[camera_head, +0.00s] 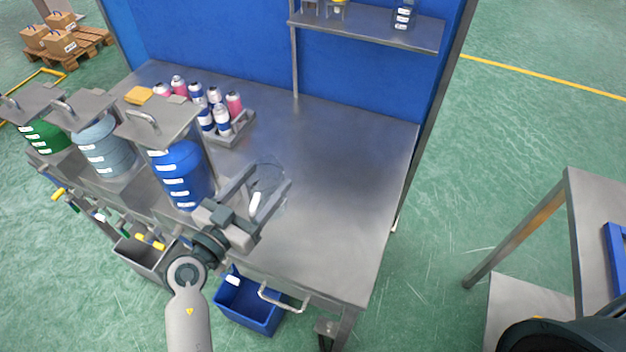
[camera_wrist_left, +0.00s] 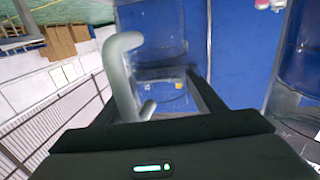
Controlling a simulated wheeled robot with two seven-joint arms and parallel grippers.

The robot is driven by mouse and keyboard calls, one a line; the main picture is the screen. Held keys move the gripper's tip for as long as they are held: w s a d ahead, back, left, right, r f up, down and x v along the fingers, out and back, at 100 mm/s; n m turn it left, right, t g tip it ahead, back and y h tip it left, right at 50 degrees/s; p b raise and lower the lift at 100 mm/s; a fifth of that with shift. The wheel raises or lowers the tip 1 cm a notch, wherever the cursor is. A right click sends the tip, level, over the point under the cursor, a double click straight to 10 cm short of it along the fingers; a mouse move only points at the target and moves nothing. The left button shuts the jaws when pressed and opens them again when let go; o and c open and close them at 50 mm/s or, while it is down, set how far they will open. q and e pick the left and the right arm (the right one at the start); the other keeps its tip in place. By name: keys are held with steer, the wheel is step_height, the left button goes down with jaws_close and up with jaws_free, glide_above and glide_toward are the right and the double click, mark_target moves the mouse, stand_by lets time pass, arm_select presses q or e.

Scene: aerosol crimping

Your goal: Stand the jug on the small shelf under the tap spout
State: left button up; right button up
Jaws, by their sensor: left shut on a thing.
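The jug (camera_head: 268,178) is clear and hard to make out against the steel tabletop. My left gripper (camera_head: 266,190) is shut on it, just right of the blue tank, over the bench. In the left wrist view the jug's pale, bent handle (camera_wrist_left: 124,75) rises by the fingers, with its see-through body (camera_wrist_left: 160,88) beyond. The exact grip point is unclear. Taps with yellow levers (camera_head: 150,241) stick out below the tanks at the bench front. A small metal shelf (camera_head: 138,257) hangs under the nearest tap, left of my forearm, and looks empty. My right gripper is not in view.
Green, grey and blue tanks (camera_head: 182,172) stand along the bench's left side. Behind them is a tray (camera_head: 238,131) of several cans. A blue bin (camera_head: 250,304) sits below the front edge. The bench's right half (camera_head: 345,190) is clear.

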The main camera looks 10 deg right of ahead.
arm_select(q)
steer(key=s+a+r+n+t+y+b, duration=0.1)
steer(key=s+a, duration=0.1)
steer(key=a, duration=0.8)
steer(key=s+a+r+n+t+y+b, duration=0.1)
steer(key=a+y+b, duration=0.1)
steer(key=a, duration=0.8)
steer(key=shift+s+r+n, duration=0.3)
steer(key=shift+s+r, duration=0.05)
steer(key=shift+s, duration=0.05)
